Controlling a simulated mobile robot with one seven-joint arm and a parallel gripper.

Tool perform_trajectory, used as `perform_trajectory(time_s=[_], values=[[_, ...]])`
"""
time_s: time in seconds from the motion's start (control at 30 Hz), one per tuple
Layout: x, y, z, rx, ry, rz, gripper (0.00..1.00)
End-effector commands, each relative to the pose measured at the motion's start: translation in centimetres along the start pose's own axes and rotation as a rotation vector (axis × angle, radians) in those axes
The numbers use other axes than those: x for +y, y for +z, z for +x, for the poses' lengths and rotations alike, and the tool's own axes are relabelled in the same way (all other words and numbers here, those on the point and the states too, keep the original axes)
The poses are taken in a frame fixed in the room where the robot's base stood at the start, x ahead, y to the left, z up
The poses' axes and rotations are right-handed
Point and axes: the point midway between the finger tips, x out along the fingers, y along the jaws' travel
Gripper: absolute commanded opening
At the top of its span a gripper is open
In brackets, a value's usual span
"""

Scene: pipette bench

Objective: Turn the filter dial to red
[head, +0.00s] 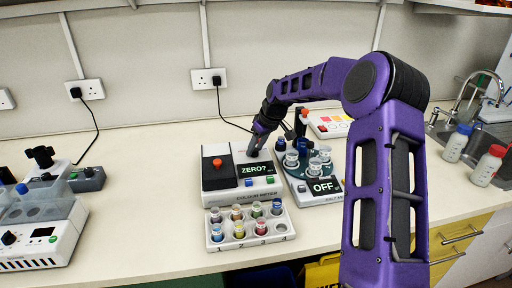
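The colour meter (228,198) is a white and black box in the middle of the bench, labelled "COLOUR METER". Its display (254,169) reads "ZERO?". A blue button and a green button sit below the display, and a small red-orange knob (217,163) stands on the dark left part of its top. My gripper (253,153) points down at the back right of the meter's top, just behind the display. I cannot tell whether it touches anything there. No filter dial can be made out clearly; one may be hidden behind my gripper. Whether the fingers are apart is too small to see.
A white rack (250,236) of several coloured vials stands in front of the meter. A machine with a round carousel (303,187), reading "OFF", stands close on the right. A panel with coloured patches (333,119) lies behind it. Bare bench (140,215) lies left.

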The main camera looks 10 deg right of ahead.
Motion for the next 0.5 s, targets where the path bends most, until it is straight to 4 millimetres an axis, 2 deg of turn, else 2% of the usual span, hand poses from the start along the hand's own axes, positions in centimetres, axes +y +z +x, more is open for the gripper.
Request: perform_trajectory(time_s=[0.03, 0.07, 0.37, 0.5], values=[[0.0, 0.0, 0.0, 0.000, 0.000, 0.000, 0.59], [0.0, 0.0, 0.0, 0.000, 0.000, 0.000, 0.64], [0.0, 0.0, -0.1, 0.000, 0.001, 0.001, 0.64], [0.1, 0.0, -1.3, 0.001, 0.003, 0.001, 0.64]])
